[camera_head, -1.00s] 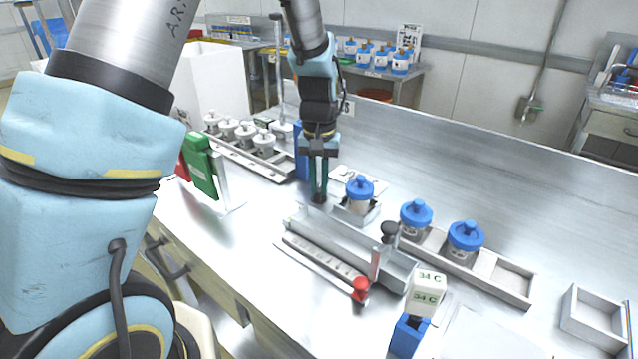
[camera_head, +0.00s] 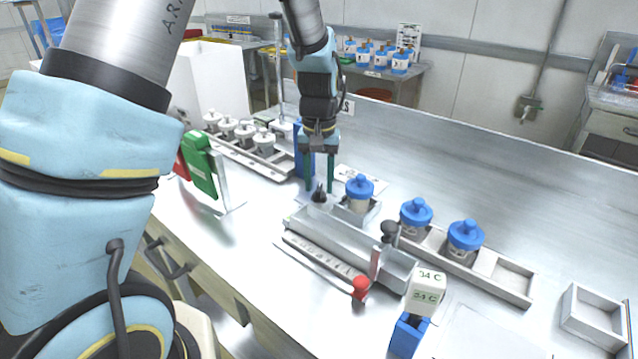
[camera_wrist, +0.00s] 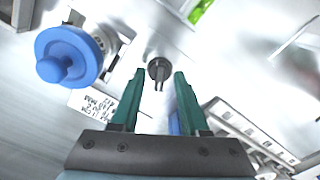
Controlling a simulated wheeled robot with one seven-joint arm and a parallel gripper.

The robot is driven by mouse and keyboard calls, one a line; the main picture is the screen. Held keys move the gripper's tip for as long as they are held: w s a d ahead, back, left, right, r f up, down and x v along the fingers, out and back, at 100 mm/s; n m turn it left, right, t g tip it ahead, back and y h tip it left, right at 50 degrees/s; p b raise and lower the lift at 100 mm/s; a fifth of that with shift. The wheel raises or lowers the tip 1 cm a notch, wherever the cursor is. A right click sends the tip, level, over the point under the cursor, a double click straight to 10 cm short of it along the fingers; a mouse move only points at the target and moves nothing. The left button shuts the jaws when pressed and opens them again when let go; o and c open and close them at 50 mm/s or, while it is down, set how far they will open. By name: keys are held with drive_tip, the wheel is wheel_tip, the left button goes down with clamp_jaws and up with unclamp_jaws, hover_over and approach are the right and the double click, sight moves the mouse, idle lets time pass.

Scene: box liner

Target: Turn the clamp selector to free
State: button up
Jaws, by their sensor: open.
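A small dark knob (camera_head: 319,195), which looks like the clamp selector, stands at the left end of the metal fixture (camera_head: 345,245) beside the blue-lidded jar. In the wrist view the knob (camera_wrist: 159,69) is round, with a narrow pointed part towards my gripper; its setting marks cannot be read. My gripper (camera_head: 320,187) is open and empty, with its green fingers pointing down just above and around the knob. In the wrist view the open fingertips (camera_wrist: 159,76) lie either side of the knob's line, apparently clear of it.
A blue-lidded jar (camera_head: 359,188) stands right beside the knob; its lid shows in the wrist view (camera_wrist: 68,56). A red-knobbed lever (camera_head: 360,286) lies along the fixture's front. White-lidded jars (camera_head: 245,133) stand in a rack at left. A printed card (camera_wrist: 100,106) lies nearby.

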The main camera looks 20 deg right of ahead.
sight(319, 189)
wheel_tip(319, 189, up, 10)
drive_tip(key=b, duration=0.2)
drive_tip(key=shift+r, duration=0.15)
drive_tip(key=shift+s, duration=0.1)
idle(0.3)
